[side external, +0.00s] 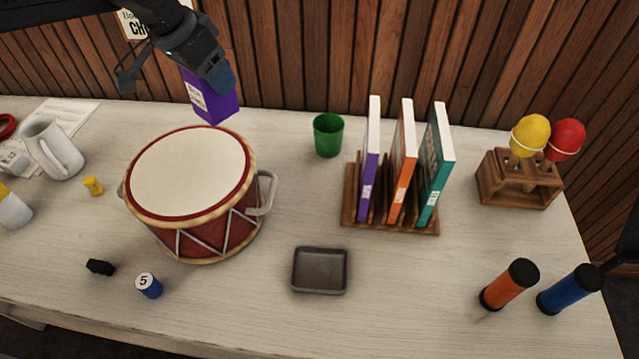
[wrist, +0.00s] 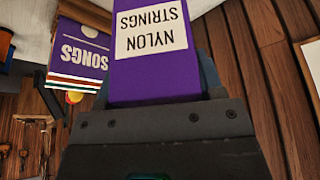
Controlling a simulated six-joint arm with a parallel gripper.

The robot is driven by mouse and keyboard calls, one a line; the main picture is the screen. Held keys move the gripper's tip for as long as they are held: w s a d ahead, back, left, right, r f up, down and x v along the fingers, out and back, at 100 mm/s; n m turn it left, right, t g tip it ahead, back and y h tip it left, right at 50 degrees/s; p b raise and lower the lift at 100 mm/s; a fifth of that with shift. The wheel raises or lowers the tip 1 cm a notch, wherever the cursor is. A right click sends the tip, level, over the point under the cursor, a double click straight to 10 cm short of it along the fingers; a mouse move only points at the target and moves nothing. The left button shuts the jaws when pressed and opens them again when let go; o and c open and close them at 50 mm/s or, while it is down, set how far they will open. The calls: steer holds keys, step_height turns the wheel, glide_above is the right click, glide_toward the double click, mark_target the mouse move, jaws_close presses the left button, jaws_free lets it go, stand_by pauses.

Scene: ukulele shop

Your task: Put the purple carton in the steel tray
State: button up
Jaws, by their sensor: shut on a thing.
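The purple carton (side external: 211,101) is held in the air by my gripper (side external: 222,78), above and behind the drum in the side view. In the wrist view the carton (wrist: 152,50) fills the top middle, with a white label reading "NYLON STRINGS" upside down. My gripper (wrist: 155,92) is shut on it. The steel tray (side external: 320,271) lies on the table, right of and in front of the drum, and looks empty. The tray cannot be made out in the wrist view.
A red drum (side external: 190,175) with side handles stands between the carton and the tray. A green cup (side external: 328,135) and a wooden rack of upright books (side external: 388,221) stand behind the tray. Orange (side external: 508,284) and blue (side external: 570,290) cylinders lie at the right. The table around the tray is clear.

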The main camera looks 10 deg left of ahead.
steer(key=s+d+m+h, duration=0.1)
steer(key=s+d+m, duration=0.2)
steer(key=s+d, duration=0.7)
steer(key=m+g, duration=0.2)
steer(key=m, duration=0.2)
glide_above(323, 271)
steer(key=shift+h, duration=0.4)
steer(key=shift+f, duration=10.5)
steer(key=o, duration=1)
steer(key=shift+f, duration=0.15)
steer(key=shift+c, duration=0.2)
steer(key=v, duration=1.2)
